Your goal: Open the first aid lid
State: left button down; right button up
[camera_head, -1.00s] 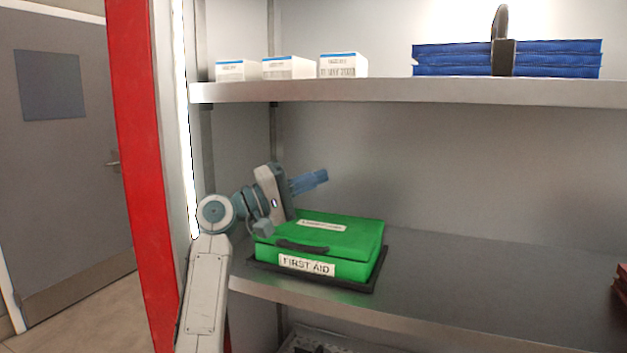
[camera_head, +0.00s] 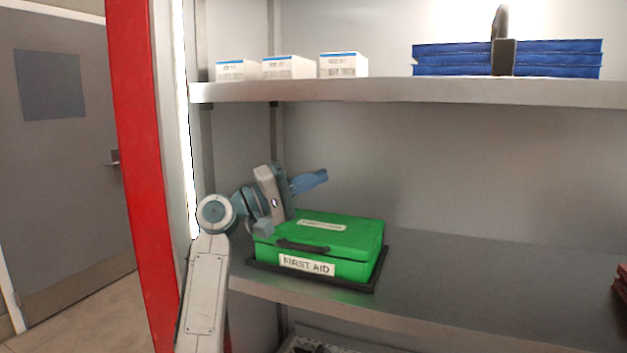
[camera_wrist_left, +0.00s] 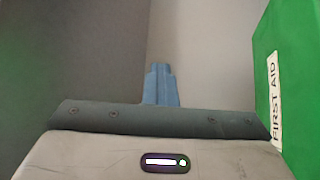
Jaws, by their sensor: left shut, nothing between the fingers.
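The green first aid box (camera_head: 350,250) sits on a black tray (camera_head: 362,288) on the middle shelf, label facing front. Its lid (camera_head: 345,234) lies down on the box, with a dark handle (camera_head: 302,246) at the front. My left gripper (camera_head: 322,176) is above the back left of the box, its blue fingers shut and empty, pointing right and slightly up. In the left wrist view the fingers (camera_wrist_left: 161,84) are together, and the green lid or box side (camera_wrist_left: 290,60) with its label shows at the right edge. My right gripper is not in view.
The upper shelf (camera_head: 400,91) runs above the box, bearing white cartons (camera_head: 288,67) and a blue stack (camera_head: 560,58) with a black strap. The shelf right of the box is clear up to a dark red item (camera_head: 622,290). A red post (camera_head: 145,180) stands left.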

pick_arm(q)
jog(key=c, duration=2.1)
grip_release()
jog(key=o, duration=0.4)
jog(key=shift+c, duration=0.2)
jog(key=shift+a, duration=0.1)
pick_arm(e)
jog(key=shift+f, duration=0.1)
